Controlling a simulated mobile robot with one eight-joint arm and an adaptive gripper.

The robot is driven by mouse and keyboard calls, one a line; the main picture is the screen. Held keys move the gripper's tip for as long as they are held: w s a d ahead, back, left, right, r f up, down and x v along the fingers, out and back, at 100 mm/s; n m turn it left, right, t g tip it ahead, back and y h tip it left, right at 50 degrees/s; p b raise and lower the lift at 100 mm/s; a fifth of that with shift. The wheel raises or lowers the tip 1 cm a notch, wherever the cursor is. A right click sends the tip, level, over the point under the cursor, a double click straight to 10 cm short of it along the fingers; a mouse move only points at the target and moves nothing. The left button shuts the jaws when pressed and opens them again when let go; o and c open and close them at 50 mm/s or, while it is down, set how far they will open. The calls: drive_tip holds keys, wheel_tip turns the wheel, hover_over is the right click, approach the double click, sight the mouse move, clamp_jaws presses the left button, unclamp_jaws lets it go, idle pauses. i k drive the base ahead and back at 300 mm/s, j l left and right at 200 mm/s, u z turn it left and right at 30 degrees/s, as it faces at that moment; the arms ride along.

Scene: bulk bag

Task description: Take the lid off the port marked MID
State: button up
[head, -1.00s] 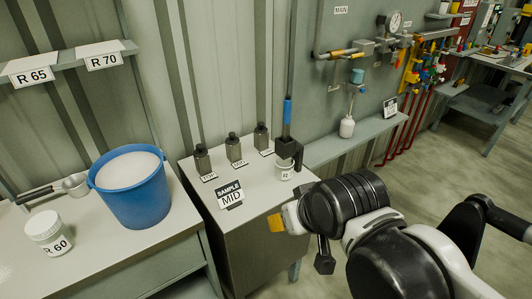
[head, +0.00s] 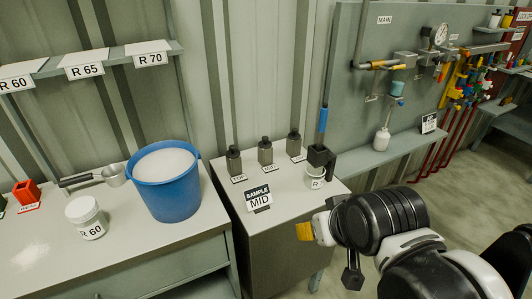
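Three dark square ports with caps stand in a row on the grey cabinet top in the head view. The middle port (head: 265,152) has a small label at its foot that seems to read MID; its dark lid (head: 265,141) sits on top. A sign (head: 259,199) reading SAMPLE MID stands in front. My gripper (head: 305,231) is at the near right edge of the cabinet, apart from the ports; a yellow part shows at its end. Its fingers are not clear enough to tell whether it is open or shut.
A blue-gripped tool (head: 323,122) stands upright in a black holder by a labelled white jar (head: 316,180), right of the ports. A blue bucket (head: 165,195) of white material and an R 60 jar (head: 86,218) stand left. The cabinet front is mostly clear.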

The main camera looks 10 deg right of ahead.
sight(265, 144)
drive_tip(key=i+j+z, duration=0.15)
drive_tip(key=i, duration=0.25)
drive_tip(key=i+j+z, duration=0.1)
drive_tip(key=i+j, duration=0.3)
